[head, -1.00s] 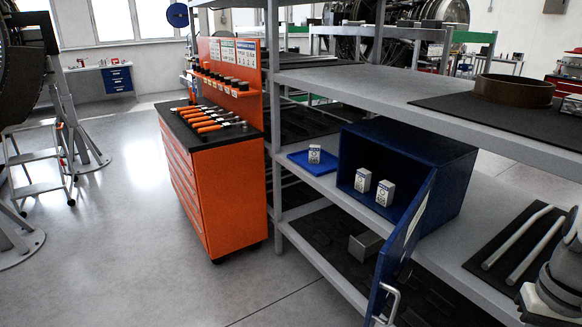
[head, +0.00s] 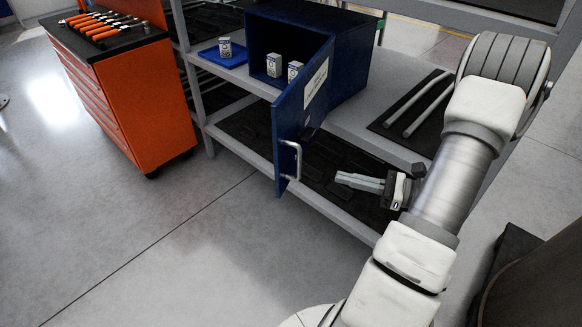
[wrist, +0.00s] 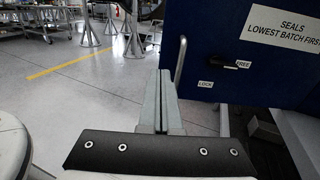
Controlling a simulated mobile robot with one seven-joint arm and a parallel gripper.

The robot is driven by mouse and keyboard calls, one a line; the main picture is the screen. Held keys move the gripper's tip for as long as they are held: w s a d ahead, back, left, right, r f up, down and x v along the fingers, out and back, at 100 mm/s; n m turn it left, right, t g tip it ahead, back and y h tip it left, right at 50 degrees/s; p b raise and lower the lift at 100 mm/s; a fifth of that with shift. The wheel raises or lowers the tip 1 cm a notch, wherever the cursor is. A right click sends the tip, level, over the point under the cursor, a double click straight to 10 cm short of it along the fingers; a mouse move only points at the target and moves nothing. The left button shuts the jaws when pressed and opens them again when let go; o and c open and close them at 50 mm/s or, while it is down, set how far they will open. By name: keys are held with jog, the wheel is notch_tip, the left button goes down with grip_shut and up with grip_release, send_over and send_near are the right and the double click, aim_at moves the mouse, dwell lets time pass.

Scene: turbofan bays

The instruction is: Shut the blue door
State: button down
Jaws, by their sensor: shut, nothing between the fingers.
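The blue door (head: 300,115) stands open on the front of a blue cabinet (head: 350,55) and swings out past the shelf edge. It carries a white label and a metal bar handle (head: 291,160). My gripper (head: 340,181) is shut and empty, to the right of the handle, with a gap between them in the head view.
Small white boxes (head: 274,65) stand inside the cabinet, and another stands on a blue tray (head: 222,53) to its left. Two pale rods (head: 415,105) lie on a dark mat at right. An orange tool cart (head: 130,100) stands at left. The floor before the shelf is clear.

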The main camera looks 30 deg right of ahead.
send_near(280, 159)
jog(key=shift+m+t, duration=0.3)
jog(key=x, duration=0.7)
jog(key=shift+s+a+f, duration=0.1)
jog(key=shift+s, duration=0.1)
jog(key=shift+w+a, duration=0.1)
